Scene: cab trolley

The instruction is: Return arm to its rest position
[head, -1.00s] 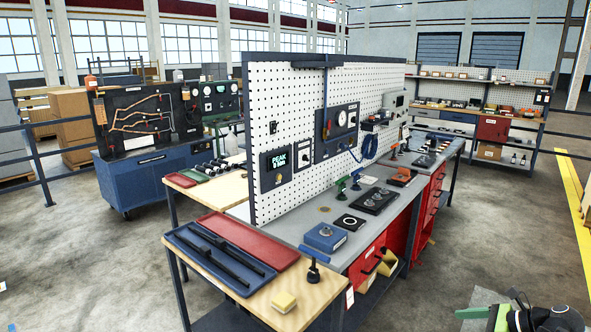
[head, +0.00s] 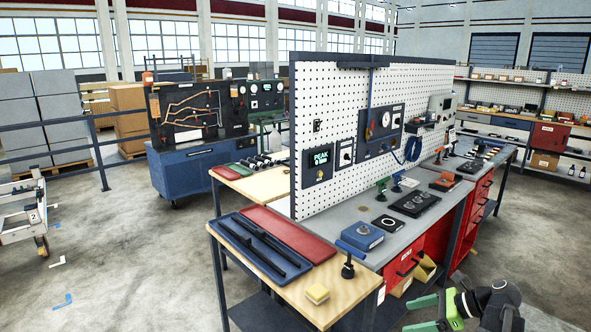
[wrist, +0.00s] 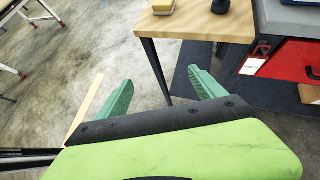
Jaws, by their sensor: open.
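My gripper (head: 428,314) is at the lower right of the head view, with green fingers, in front of the workbench and low beside its red drawers. In the wrist view my gripper (wrist: 165,92) shows two green fingers spread wide apart, with nothing between them but the concrete floor and a table leg beyond. It touches nothing that I can see. Part of my arm shows beside it at the bottom of the head view.
A wooden side table (head: 350,292) holds a blue tray (head: 235,240) and a yellow sponge (head: 317,293). The grey workbench with red drawers (head: 402,268) and a pegboard (head: 440,85) stands behind. A white trolley (head: 20,222) is at far left.

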